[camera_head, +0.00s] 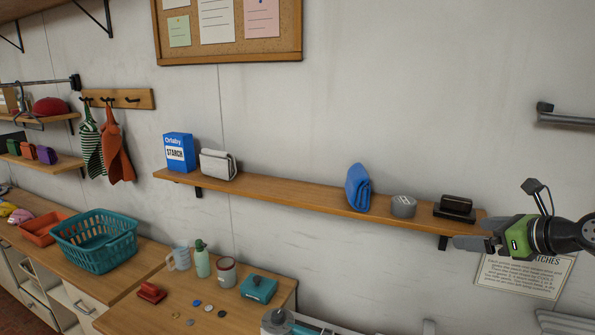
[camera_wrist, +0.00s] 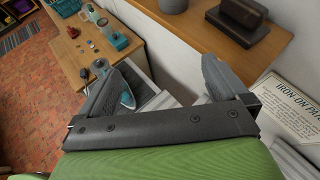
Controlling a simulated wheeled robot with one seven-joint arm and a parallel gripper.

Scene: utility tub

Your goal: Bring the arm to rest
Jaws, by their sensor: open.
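My gripper (camera_head: 470,241) is at the right in the head view, just in front of and below the right end of the wooden wall shelf (camera_head: 280,200). In the wrist view my gripper (camera_wrist: 172,85) shows two grey fingers spread wide apart with nothing between them. Below the gap lie white and grey surfaces, partly hidden by the fingers. The green wrist body fills the bottom of that view.
On the shelf's right half are a dark brush-like block (camera_head: 455,208), a grey round tin (camera_head: 403,206) and a folded blue cloth (camera_head: 358,187). A paper sign (camera_head: 523,276) is on the wall beneath my arm. A teal basket (camera_head: 95,240) stands on the left counter.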

